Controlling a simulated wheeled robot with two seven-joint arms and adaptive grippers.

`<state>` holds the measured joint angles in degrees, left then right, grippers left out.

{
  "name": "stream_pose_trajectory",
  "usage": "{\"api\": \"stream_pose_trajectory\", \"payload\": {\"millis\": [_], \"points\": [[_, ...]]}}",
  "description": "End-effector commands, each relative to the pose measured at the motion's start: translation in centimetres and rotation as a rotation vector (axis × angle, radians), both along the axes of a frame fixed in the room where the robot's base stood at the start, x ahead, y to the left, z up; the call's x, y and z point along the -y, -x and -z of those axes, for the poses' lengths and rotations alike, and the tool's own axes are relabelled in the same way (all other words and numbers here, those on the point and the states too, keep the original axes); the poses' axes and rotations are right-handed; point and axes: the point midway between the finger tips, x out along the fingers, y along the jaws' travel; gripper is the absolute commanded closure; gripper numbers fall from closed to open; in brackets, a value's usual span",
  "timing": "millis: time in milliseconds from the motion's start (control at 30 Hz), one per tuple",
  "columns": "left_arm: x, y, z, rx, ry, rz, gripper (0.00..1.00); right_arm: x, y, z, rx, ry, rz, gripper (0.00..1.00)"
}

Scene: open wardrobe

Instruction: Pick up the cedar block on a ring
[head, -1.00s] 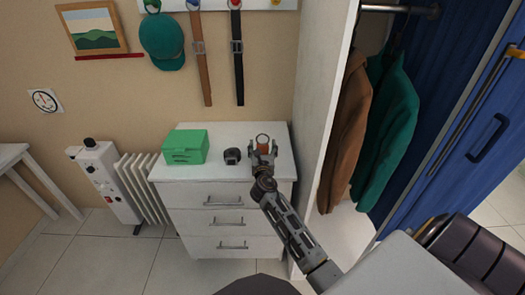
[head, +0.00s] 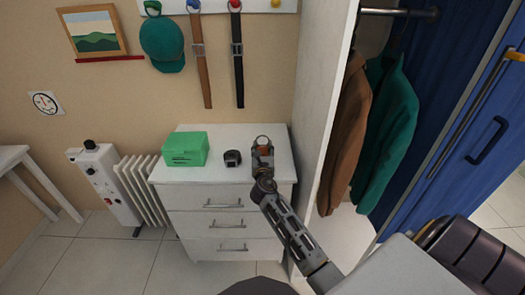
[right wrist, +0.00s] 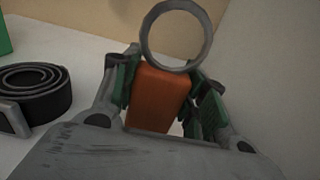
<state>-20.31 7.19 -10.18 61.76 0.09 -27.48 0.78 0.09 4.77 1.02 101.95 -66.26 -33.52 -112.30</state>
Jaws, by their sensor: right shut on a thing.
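The cedar block (right wrist: 158,98) is an orange-brown block with a grey metal ring (right wrist: 176,37) standing at its far end. In the head view the block (head: 263,151) is at the right part of the white dresser's top. My right gripper (head: 262,158) is shut on the block, with a finger on each side of it. In the right wrist view the gripper (right wrist: 160,98) has its green-padded fingers against the block's sides. Whether the block touches the dresser top is hard to tell. My left gripper is not in view.
A rolled black belt (head: 232,158) lies left of the block on the dresser (head: 190,178). A green box (head: 186,149) stands further left. The wardrobe's white side panel (head: 311,110) rises close on the right, with hanging jackets (head: 388,125) inside.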

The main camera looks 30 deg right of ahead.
Motion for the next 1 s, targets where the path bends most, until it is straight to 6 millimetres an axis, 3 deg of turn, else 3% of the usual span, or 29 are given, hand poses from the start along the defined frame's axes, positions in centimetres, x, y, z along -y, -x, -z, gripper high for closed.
{"api": "stream_pose_trajectory", "payload": {"millis": [233, 333, 700, 1000], "points": [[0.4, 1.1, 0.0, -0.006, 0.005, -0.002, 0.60, 0.0, 0.0, -2.3, 0.002, 0.000, 0.000, 0.80], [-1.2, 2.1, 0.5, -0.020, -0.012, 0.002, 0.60, 0.0, 0.0, -3.7, 0.003, 0.001, -0.001, 0.80], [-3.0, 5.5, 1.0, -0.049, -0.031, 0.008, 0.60, 0.0, 0.0, -8.6, 0.003, 0.002, 0.000, 0.80], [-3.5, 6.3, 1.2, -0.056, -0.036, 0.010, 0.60, 0.0, 0.0, -9.7, 0.001, 0.000, 0.000, 0.80]]}}
